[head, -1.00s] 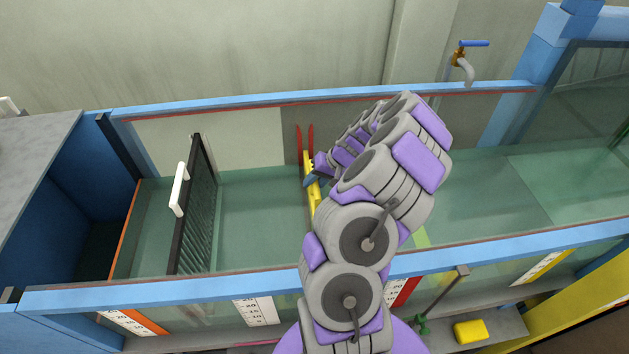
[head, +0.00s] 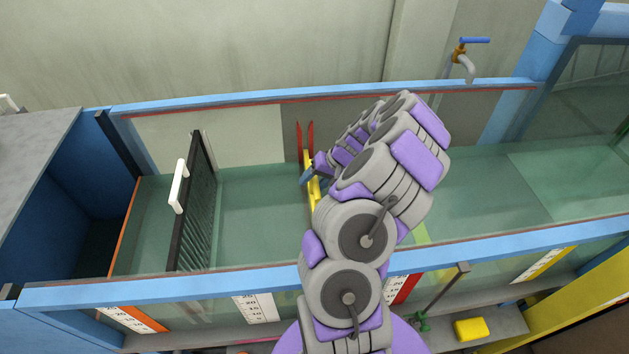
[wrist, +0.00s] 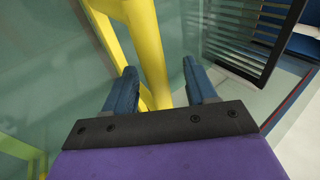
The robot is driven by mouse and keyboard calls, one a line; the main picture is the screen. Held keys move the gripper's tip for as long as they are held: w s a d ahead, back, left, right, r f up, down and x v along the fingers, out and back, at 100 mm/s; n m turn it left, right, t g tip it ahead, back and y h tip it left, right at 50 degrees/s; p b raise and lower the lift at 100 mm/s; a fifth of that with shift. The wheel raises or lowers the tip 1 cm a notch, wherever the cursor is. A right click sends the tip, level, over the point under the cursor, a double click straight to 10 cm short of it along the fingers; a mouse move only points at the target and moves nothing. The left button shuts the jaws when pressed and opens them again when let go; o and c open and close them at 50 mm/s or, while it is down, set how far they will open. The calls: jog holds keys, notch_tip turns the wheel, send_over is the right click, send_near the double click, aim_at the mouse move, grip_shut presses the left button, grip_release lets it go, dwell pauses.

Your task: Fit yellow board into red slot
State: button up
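The yellow board (head: 314,190) stands across the flume, seen nearly edge-on and partly hidden by my arm in the head view. Its far end is at the foot of the two red rails of the red slot (head: 304,136) on the back glass; I cannot tell how deep it sits between them. My gripper (head: 308,177) is at the board's upper edge. In the wrist view, a yellow bar of the board (wrist: 152,60) passes between the two blue fingers of my gripper (wrist: 161,85). The fingers are apart, with a gap showing beside the bar at the right finger.
A dark slatted screen with a white handle (head: 196,205) stands in the flume to the left. Blue rims (head: 180,288) run along the front and back. A yellow block (head: 470,329) lies low in front.

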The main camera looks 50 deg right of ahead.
jog(key=p+v, duration=0.3)
jog(key=v, duration=1.4)
jog(key=shift+d, duration=0.25)
jog(key=shift+a+r, duration=0.1)
jog(key=w+a+r+n+g+y, duration=0.1)
jog(key=w+a+r+n, duration=0.3)
jog(key=a, duration=0.7)
jog(key=w+a+r+n+g, duration=0.1)
jog(key=w+a+r+g, duration=0.1)
jog(key=a+r, duration=0.65)
jog(key=s+a+n+g+h, duration=0.1)
jog(key=s+a+n+g, duration=0.3)
jog(key=a, duration=1.1)
jog(key=s+a+f+h, duration=0.1)
jog(key=s+a+h, duration=0.1)
jog(key=s, duration=0.8)
jog(key=s+a+f+h, duration=0.1)
jog(key=s+a, duration=0.4)
jog(key=s, duration=0.5)
jog(key=shift+s+f+m+h, duration=0.2)
jog(key=shift+f+m+h, duration=0.1)
jog(key=shift+h, duration=0.2)
